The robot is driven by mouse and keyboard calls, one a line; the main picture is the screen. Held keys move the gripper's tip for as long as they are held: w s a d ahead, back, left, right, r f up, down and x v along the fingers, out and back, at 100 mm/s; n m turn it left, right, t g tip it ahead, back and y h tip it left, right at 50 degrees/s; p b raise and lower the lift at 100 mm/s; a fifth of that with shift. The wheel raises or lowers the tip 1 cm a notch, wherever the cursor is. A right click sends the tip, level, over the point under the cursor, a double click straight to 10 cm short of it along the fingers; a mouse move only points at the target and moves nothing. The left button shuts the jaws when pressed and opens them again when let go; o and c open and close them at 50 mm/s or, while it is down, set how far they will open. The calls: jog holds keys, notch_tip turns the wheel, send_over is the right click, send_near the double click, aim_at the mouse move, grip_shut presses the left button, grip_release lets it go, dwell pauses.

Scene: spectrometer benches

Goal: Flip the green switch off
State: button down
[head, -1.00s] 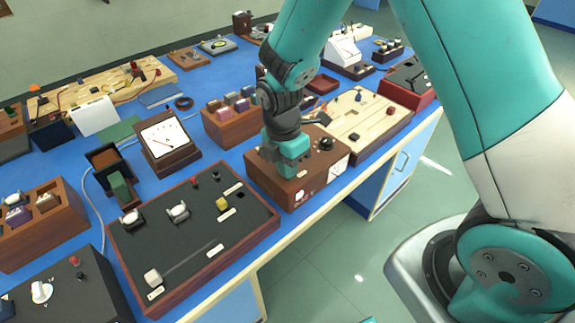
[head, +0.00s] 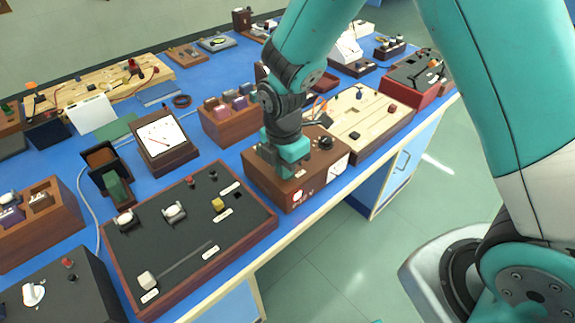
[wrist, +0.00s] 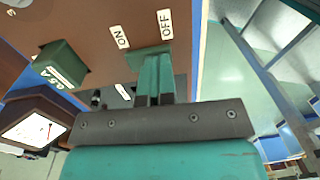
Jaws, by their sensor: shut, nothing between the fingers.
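My gripper (head: 290,168) is shut and empty, low over the top of a brown wooden box (head: 268,182) on the bench. In the wrist view its teal fingers (wrist: 150,82) are together beside an ON label (wrist: 120,37) and an OFF label (wrist: 165,24) on the brown surface. The fingertips reach down to that surface, and I cannot tell whether they touch anything. I cannot tell the green switch itself apart from the similarly coloured fingers, so its position is not clear. A green block (wrist: 60,62) with a white label shows left of the fingers.
The brown box also carries a black knob (head: 325,143). A black panel with a wooden frame (head: 192,258) lies to the left. A pale wooden board (head: 362,118) stands to the right. A needle meter (head: 163,138) stands behind. The floor in front is clear.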

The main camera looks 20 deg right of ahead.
jog(key=shift+w+a+f, duration=0.2)
jog(key=shift+w+a, duration=0.05)
jog(key=shift+w, duration=0.4)
notch_tip(320, 180, up, 14)
jog(key=p, duration=0.2)
jog(key=shift+w+r, duration=0.2)
